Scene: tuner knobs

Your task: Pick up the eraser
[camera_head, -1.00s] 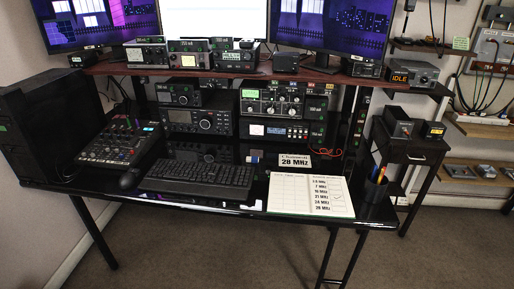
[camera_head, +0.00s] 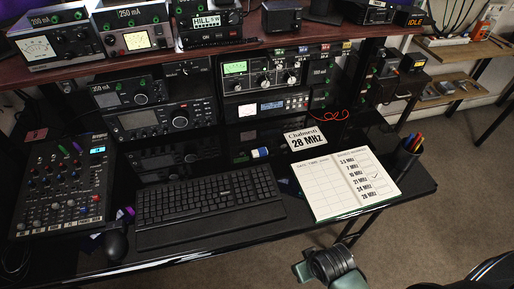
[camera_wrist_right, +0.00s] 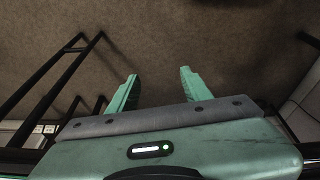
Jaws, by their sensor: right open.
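The eraser (camera_head: 260,153) looks like a small white and blue block. It lies on the black desk behind the keyboard, left of the 28 MHz card, in the head view. My right gripper (camera_wrist_right: 157,82) is open in the wrist view, its two green fingers apart with only carpet between them. In the head view its green body shows at the bottom, in front of the desk's front edge and well away from the eraser. The eraser is not in the wrist view. My left gripper is in neither view.
The keyboard (camera_head: 208,203), mixer (camera_head: 62,190) and mouse (camera_head: 116,246) stand left. An open logbook (camera_head: 346,184) and pen cup (camera_head: 406,162) stand right. Radios (camera_head: 160,120) and an overhead shelf close off the back. Black metal legs (camera_wrist_right: 50,85) show in the wrist view.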

